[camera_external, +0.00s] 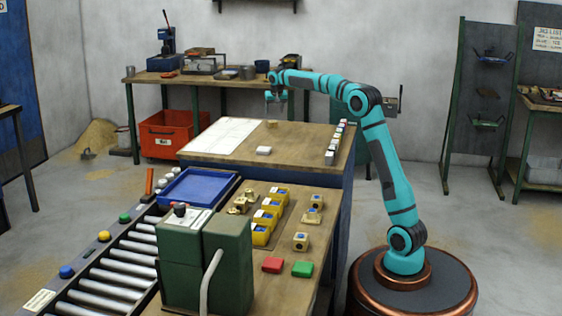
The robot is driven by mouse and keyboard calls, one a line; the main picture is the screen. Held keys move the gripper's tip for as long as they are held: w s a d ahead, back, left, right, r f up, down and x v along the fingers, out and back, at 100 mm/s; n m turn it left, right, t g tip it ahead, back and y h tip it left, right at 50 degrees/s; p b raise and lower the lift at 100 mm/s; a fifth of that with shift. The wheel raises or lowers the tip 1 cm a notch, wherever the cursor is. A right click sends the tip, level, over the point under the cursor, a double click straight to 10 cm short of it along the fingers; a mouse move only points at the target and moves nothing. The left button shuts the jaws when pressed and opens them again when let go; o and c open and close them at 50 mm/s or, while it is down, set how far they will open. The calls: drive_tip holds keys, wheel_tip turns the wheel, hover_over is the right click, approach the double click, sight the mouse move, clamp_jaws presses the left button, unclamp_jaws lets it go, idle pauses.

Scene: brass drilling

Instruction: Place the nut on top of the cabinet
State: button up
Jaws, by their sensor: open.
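The cabinet (303,152) has a wooden top and dark blue sides and stands in the middle of the room. A small brass-coloured piece (272,124), which looks like the nut, rests on the cabinet's top near its back edge, just right of a white sheet. It is too small to make out its shape. My gripper (275,98) points down above this piece, open and apart from it. Several similar brass pieces (240,202) lie on the front bench, and I cannot tell which of them are nuts.
A white block (264,150) and the white sheet (221,135) lie on the cabinet top. The top's middle is mostly clear.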

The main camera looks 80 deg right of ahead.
drive_tip(key=shift+v, duration=1.95)
